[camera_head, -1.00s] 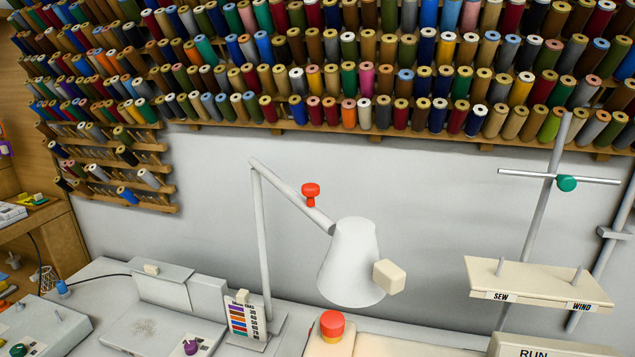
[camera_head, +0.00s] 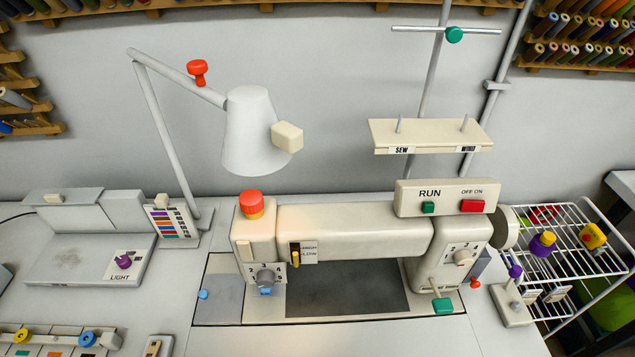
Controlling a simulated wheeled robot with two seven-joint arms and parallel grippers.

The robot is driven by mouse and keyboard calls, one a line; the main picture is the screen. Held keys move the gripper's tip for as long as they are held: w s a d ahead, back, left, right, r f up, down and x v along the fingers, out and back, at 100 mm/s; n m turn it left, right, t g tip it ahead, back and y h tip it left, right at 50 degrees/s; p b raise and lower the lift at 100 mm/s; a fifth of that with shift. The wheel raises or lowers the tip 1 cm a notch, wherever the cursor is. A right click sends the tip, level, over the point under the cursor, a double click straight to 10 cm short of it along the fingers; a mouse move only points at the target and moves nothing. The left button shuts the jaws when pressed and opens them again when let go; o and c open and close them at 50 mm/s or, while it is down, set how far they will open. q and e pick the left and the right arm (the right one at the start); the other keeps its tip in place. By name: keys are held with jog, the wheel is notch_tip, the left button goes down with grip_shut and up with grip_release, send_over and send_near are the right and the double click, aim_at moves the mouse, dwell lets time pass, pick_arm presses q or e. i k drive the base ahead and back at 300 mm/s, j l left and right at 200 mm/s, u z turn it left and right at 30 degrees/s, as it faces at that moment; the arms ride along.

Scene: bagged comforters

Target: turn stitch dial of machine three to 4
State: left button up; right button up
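A cream sewing machine (camera_head: 350,236) stands on the white table; I see no machine number on it. A grey dial (camera_head: 265,279) with numbers around it, among them 2, 3 and 4, sits low on its left end. A second, pale dial (camera_head: 463,257) with numbers above it sits on the right column. I cannot read where either dial points, nor which is labelled as the stitch dial. Neither of my grippers is in view.
A white lamp (camera_head: 250,135) overhangs the machine's left side. A RUN box (camera_head: 447,199) with green and red buttons tops the machine. A thread stand shelf (camera_head: 430,135) is behind. A wire rack (camera_head: 575,245) stands right. A LIGHT knob (camera_head: 123,262) is left.

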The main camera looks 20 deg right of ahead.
aim_at(462, 259)
jog(key=z, duration=1.65)
